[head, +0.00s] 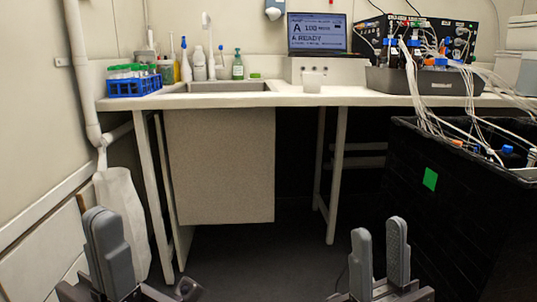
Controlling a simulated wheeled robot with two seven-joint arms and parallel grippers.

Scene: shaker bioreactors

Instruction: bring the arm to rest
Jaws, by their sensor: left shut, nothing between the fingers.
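My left gripper (106,235) is at the lower left of the head view, pointing up. Its grey fingers are together and it holds nothing. My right gripper (379,235) is at the lower right of centre. Its two grey fingers stand apart with an empty gap between them. Both grippers are in front of the bench and appear below its top, touching nothing that I can see. Most of both arms is outside the view.
A black crate (400,180) stands at right. A white bag (122,205) hangs at left.

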